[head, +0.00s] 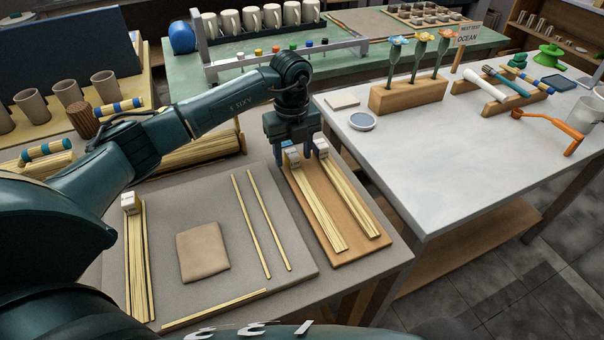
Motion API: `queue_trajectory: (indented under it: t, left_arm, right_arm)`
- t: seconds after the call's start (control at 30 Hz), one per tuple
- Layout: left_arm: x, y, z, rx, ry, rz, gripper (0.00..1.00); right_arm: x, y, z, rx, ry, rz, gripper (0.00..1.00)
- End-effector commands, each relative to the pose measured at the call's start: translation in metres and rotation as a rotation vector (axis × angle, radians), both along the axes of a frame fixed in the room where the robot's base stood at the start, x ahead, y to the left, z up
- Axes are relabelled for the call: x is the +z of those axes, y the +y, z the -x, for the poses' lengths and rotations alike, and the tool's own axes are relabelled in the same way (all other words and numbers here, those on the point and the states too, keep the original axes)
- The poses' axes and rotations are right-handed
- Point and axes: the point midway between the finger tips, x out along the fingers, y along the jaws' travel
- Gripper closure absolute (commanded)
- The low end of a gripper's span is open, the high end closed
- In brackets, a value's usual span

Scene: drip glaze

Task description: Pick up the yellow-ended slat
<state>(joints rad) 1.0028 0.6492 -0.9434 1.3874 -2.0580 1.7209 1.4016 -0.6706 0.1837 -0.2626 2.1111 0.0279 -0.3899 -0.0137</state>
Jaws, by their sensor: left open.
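I cannot make out a yellow end on any one slat. Two thin pale slats lie apart on the grey board (205,193): a left one (251,226) and a right one (269,220). A third slat (215,309) lies along the near edge. Two slat bundles, a left one (318,208) and a right one (350,198), lie on the brown wooden board (372,250), with white blocks at their far ends. My left gripper (294,153) is open, pointing down over the far end of that board; its fingertips are close to the white blocks. Whether it touches anything is unclear.
A tan square slab (202,251) lies on the grey board, with another slat bundle (138,262) to its left. The white table (430,150) at right holds a flower block (408,95) and tools.

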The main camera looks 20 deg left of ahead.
Motion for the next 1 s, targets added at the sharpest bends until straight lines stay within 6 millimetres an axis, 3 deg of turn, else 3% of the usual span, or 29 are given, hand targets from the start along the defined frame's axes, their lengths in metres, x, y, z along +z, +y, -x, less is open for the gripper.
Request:
queue_trajectory:
  t: [0.1, 0.37, 0.9, 1.0]
  left_arm:
    - [-0.0105, 0.0, 0.0001, 0.0, 0.0, -0.001, 0.49]
    - [-0.0125, 0.0001, -0.0001, -0.001, -0.001, -0.001, 0.5]
    - [-0.012, 0.0002, -0.0001, 0.0, -0.001, -0.001, 0.94]
    - [-0.0118, 0.0003, -0.0001, 0.0, -0.001, -0.001, 0.98]
  right_arm:
    - [-0.002, -0.0014, -0.0002, -0.006, 0.006, 0.001, 0.64]
    - [-0.0017, -0.0009, -0.0008, -0.009, 0.005, -0.002, 0.64]
    - [0.0003, 0.0011, -0.0006, -0.003, 0.003, -0.005, 0.64]
    - [0.0002, 0.0006, -0.0004, 0.0, 0.002, -0.002, 0.64]
